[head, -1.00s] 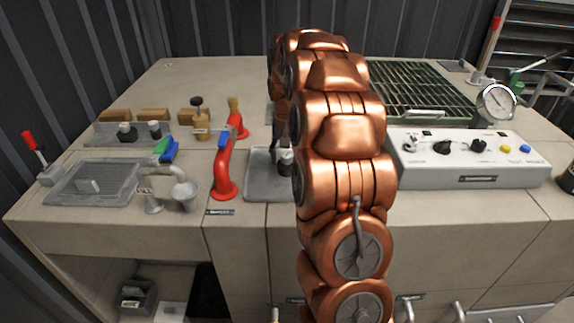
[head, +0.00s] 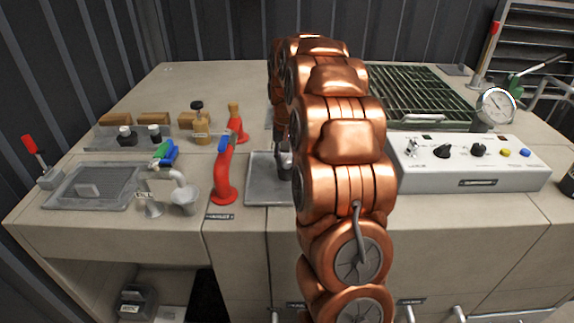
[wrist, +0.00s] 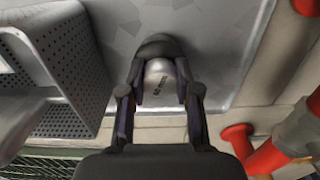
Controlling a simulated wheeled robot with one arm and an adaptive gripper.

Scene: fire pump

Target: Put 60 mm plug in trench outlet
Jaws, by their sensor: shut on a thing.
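In the head view my gripper (head: 284,160) is over the grey tray (head: 262,190), largely hidden behind my copper arm. I cannot tell whether the plug still touches the tray. A green-barred grating (head: 425,92) lies at the back right; I cannot make out the trench outlet.
A red curved pipe (head: 223,175) stands just left of the tray. A perforated grey box (wrist: 62,75) is close on the left in the wrist view. A control box (head: 465,165) and gauge (head: 496,105) stand to the right.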

